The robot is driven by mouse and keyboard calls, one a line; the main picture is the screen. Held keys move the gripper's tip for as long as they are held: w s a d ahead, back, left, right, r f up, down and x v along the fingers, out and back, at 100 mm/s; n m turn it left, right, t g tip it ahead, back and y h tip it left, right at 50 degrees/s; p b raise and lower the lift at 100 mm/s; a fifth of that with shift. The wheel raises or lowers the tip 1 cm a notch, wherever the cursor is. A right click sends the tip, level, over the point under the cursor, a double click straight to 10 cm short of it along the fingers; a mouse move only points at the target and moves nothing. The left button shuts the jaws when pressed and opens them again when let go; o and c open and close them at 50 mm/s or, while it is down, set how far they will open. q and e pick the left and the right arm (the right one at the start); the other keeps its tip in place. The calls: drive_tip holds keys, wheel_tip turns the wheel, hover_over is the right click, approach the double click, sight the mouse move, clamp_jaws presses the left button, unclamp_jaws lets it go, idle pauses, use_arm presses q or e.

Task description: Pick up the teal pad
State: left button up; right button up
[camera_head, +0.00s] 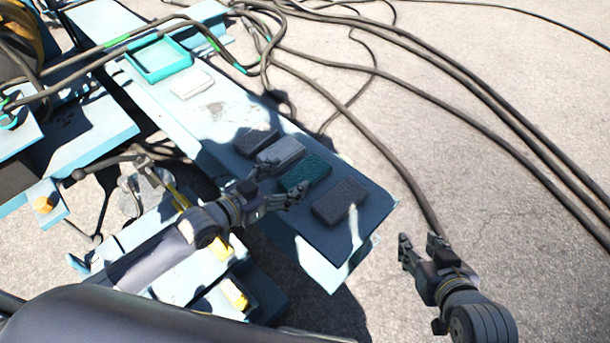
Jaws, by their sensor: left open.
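The teal pad (304,172) lies flat on the pale blue beam (331,241), between a grey pad and a dark pad. My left gripper (286,181) is open just at the near left side of the teal pad, its fingers reaching over the beam. I cannot tell whether a fingertip touches the pad. No pad shows between its fingers. My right gripper (418,243) is apart from the beam, over the pavement at the lower right. Its fingers are spread and nothing shows between them.
A grey pad (281,151) and dark pads (257,139), (340,201) lie close around the teal pad. A white pad (192,84) and a teal tray (185,67) are further up the beam. Black cables (392,165) run across the pavement on the right.

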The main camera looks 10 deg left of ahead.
sight(304, 173)
use_arm(q)
drive_tip(key=w+d+f+b, duration=0.2)
drive_tip(key=w, duration=0.1)
drive_tip(key=shift+d+f, duration=0.15)
drive_tip(key=shift+f, duration=0.05)
drive_tip(key=shift+w+d+f, duration=0.1)
drive_tip(key=shift+w+d, duration=0.1)
drive_tip(key=shift+w, duration=0.05)
use_arm(e)
drive_tip(key=w+a+r+t+y, duration=0.1)
drive_tip(key=w+a+r+t, duration=0.1)
drive_tip(key=w+r+t, duration=0.3)
drive_tip(key=shift+w+a+r+t+y, duration=0.4)
drive_tip(key=shift+r, duration=1.5)
use_arm(q)
drive_tip(key=c, duration=0.9)
